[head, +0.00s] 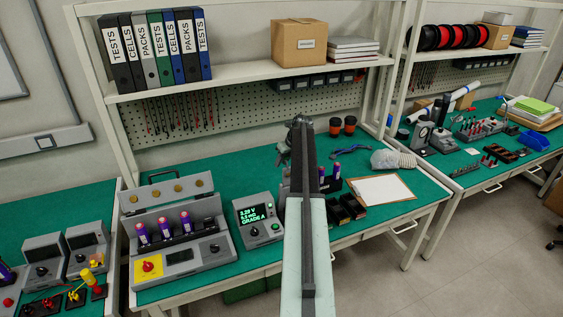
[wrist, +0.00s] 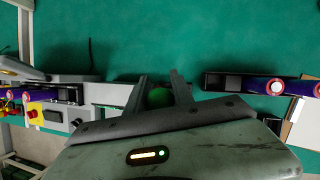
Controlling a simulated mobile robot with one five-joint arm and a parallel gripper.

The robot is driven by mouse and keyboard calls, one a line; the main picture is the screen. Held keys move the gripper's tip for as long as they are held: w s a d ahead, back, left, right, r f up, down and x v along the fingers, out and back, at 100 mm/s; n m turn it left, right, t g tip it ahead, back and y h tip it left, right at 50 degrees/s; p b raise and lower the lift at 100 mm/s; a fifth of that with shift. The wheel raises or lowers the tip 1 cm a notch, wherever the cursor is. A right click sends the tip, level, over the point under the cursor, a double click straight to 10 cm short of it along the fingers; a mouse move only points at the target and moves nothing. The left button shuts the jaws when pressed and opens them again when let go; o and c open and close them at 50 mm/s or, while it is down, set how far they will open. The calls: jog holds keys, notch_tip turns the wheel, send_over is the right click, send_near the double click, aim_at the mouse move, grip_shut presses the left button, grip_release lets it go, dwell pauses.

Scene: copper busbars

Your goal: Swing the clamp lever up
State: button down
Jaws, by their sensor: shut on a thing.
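My gripper (wrist: 159,80) reaches over the green bench in the wrist view, its two dark fingers on either side of a green rounded thing (wrist: 158,98). It is shut on this thing; I cannot tell whether it is part of the clamp lever. No clamp lever can be made out clearly. In the head view my arm runs up the middle and hides most of what lies under the gripper. A grey meter (head: 259,220) with a lit screen reading "GRADE A" stands just left of my arm.
A grey tester (head: 205,255) with purple cells stands at the left, its lid raised. A cell rack (wrist: 240,82) lies right of the gripper. A shelf (head: 240,80) overhangs the back.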

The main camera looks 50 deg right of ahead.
jog(key=shift+s+f, duration=0.1)
jog(key=shift+s, duration=0.1)
dwell(0.5)
jog(key=c, duration=1.4)
grip_release()
jog(key=o, duration=0.3)
jog(key=shift+w+d+f, duration=0.1)
jog(key=shift+d+f, duration=0.05)
jog(key=shift+r, duration=0.2)
jog(key=p+v, duration=0.7)
jog(key=shift+s+r, duration=0.2)
jog(key=shift+r, duration=0.1)
